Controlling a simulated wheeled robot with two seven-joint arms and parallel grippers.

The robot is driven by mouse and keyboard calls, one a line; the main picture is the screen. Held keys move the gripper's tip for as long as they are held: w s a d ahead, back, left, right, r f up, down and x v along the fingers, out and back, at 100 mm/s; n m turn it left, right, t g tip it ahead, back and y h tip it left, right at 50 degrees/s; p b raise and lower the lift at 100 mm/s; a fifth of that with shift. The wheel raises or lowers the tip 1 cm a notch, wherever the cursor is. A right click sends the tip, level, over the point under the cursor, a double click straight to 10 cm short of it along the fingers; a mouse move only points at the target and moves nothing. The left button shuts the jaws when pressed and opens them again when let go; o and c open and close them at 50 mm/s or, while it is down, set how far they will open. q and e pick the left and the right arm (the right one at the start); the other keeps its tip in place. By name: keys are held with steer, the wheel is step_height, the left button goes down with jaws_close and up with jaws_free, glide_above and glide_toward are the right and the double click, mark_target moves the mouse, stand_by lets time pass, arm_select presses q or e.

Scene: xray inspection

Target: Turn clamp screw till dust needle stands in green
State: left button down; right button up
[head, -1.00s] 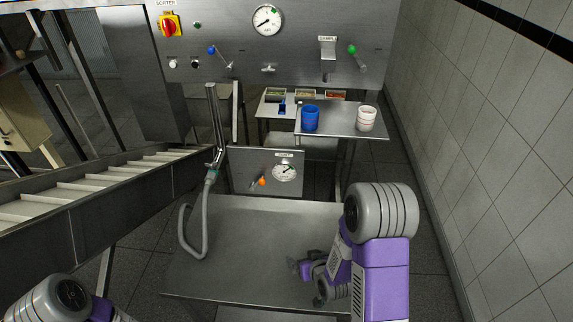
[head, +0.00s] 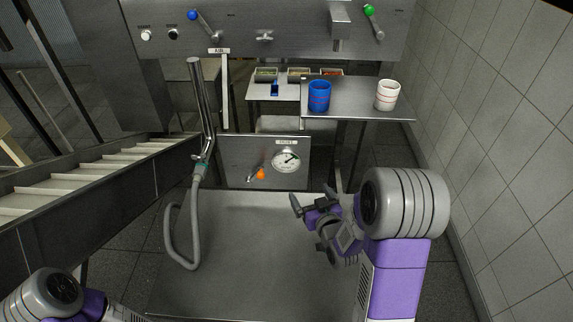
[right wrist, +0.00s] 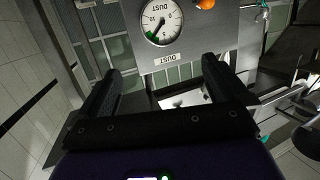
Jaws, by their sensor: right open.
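The dust gauge (head: 286,160), a round white dial, sits on a small grey panel (head: 235,150) behind the metal table. It appears upside down in the right wrist view (right wrist: 160,22). Its dark needle points up and right in the head view, near a green patch; whether it stands inside the green is too small to tell. The clamp screw, with an orange knob (head: 261,174) on a short metal bar, is left of the dial; its knob shows at the wrist view's top edge (right wrist: 205,3). My right gripper (head: 309,193) is open and empty, apart from the panel.
A grey hose (head: 193,225) hangs at the table's left. The metal table (head: 240,270) is otherwise clear. A shelf (head: 352,110) behind carries a blue cup (head: 319,96) and a white cup (head: 387,95). A tiled wall (head: 500,150) stands at the right.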

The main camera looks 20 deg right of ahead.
steer(key=a+x, duration=0.1)
steer(key=x, duration=0.9)
steer(key=shift+d+f, duration=0.2)
steer(key=shift+d, duration=0.25)
steer(key=shift+s, duration=0.1)
